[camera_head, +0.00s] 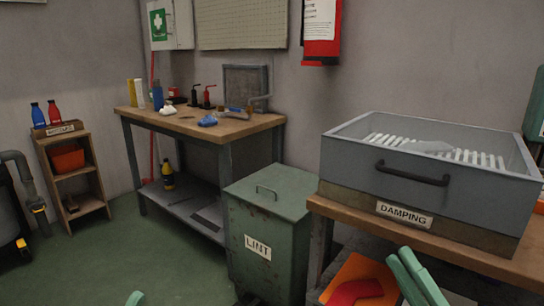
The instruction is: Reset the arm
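My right gripper (410,278) shows at the bottom right as two green fingers lying close side by side and pointing up. Nothing shows between them, but I cannot tell whether they touch. They are in front of the wooden bench, just right of an orange panel (362,270) with a red shape (352,291) on it. Only a small green tip (135,298) shows at the bottom left edge, probably of my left gripper; the rest is out of view.
A grey bin labelled DAMPING (350,165) stands on the right bench (470,252), with a pale flat item (428,147) on its slats. A green LINT bin (265,235) stands left of it. A cluttered workbench (235,127) is behind. Green floor (115,255) is clear at left.

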